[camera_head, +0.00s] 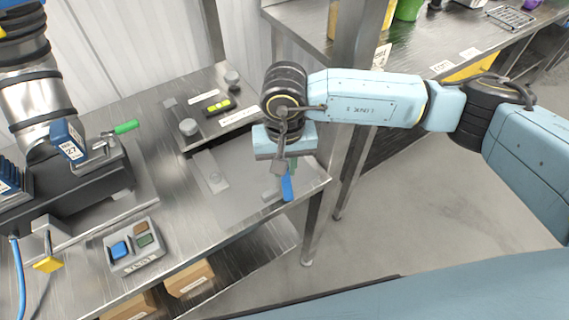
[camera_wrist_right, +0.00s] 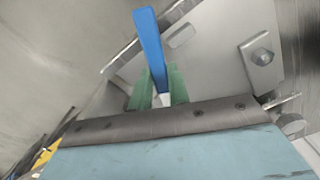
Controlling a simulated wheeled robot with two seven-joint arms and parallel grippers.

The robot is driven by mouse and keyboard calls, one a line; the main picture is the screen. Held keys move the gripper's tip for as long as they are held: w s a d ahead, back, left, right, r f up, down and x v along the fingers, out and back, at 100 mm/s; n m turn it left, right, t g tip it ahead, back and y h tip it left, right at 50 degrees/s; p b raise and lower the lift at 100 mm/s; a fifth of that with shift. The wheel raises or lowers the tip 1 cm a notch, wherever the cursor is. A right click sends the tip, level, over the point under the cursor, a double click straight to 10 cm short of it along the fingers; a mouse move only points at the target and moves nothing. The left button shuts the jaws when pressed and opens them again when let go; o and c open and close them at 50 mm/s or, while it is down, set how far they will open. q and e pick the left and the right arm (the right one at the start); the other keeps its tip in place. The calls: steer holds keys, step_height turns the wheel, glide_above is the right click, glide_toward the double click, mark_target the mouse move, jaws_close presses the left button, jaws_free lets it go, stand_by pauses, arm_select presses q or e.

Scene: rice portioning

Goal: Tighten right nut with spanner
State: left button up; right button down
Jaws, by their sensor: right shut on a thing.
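My right gripper (camera_head: 286,172) points down over the front right of the steel bench. Its green fingers, also in the right wrist view (camera_wrist_right: 160,88), are shut on a blue-handled tool (camera_head: 287,188), apparently the spanner. The blue handle shows clearly in the right wrist view (camera_wrist_right: 151,42); the tool's working end cannot be made out. A hex nut (camera_wrist_right: 262,56) sits on a grey plate (camera_wrist_right: 222,62), apart from the fingers. In the head view a narrow grey plate (camera_head: 205,162) with a small nut (camera_head: 215,178) lies left of the gripper. My left gripper is not seen.
A steel panel with knobs and a yellow-green display (camera_head: 218,106) lies behind.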

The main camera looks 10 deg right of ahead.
steer(key=shift+r, duration=0.2)
stand_by(0.3)
steer(key=shift+r+p, duration=0.65)
steer(key=shift+r, duration=1.25)
